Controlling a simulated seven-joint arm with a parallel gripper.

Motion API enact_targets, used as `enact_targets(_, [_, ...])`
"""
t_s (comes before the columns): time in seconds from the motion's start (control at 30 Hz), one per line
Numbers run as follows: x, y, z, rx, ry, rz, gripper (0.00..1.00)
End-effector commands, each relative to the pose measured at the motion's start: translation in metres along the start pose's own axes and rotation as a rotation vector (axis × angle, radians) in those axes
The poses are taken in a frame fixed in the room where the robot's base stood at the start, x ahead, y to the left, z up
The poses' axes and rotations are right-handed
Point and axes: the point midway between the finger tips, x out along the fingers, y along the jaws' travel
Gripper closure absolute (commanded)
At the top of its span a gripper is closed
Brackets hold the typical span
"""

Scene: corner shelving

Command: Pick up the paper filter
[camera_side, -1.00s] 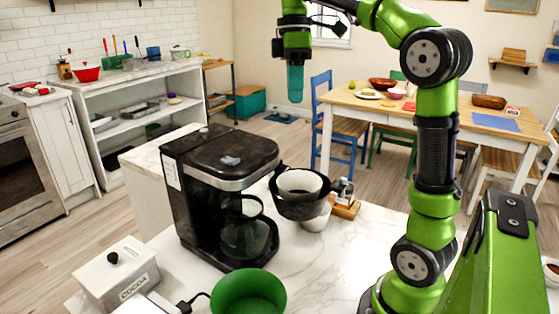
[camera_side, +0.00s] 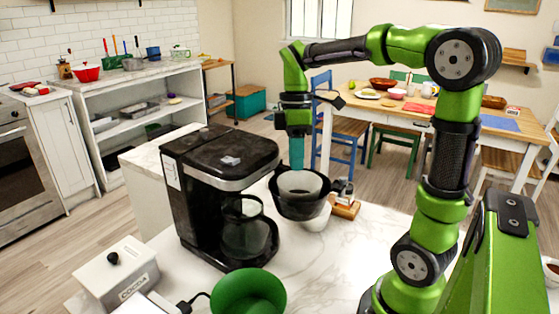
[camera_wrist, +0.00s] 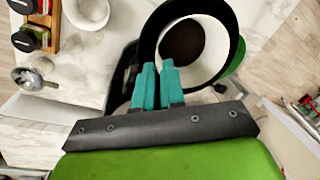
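The white paper filter (camera_side: 299,182) sits inside the black filter basket (camera_side: 300,207), to the right of the coffee maker. In the wrist view the paper filter (camera_wrist: 216,48) shows as a pale lining inside the basket's black rim (camera_wrist: 234,40), with a dark brown round area within it. My gripper (camera_side: 297,166) points down over the basket's far rim, with its teal fingertips close above it. In the wrist view my gripper's fingers (camera_wrist: 158,68) are side by side, almost touching, and overlap the near part of the rim. Nothing shows held between them.
The black coffee maker (camera_side: 222,160) with its glass carafe stands left of the basket. A green bowl (camera_side: 248,293) and a white cocoa box (camera_side: 118,276) are in front. A white cup (camera_side: 317,221) and a small wooden rack (camera_side: 345,208) are close to the basket.

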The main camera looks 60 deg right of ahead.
Motion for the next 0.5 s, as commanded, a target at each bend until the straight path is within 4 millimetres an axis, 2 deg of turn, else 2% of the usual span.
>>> enact_targets(0.13, [0.018,0.000,0.000,0.001,0.000,-0.002,0.91])
enact_targets(0.4, [0.021,0.000,0.000,0.000,0.000,0.001,0.91])
enact_targets(0.5, [0.021,0.000,0.000,0.000,0.000,0.001,1.00])
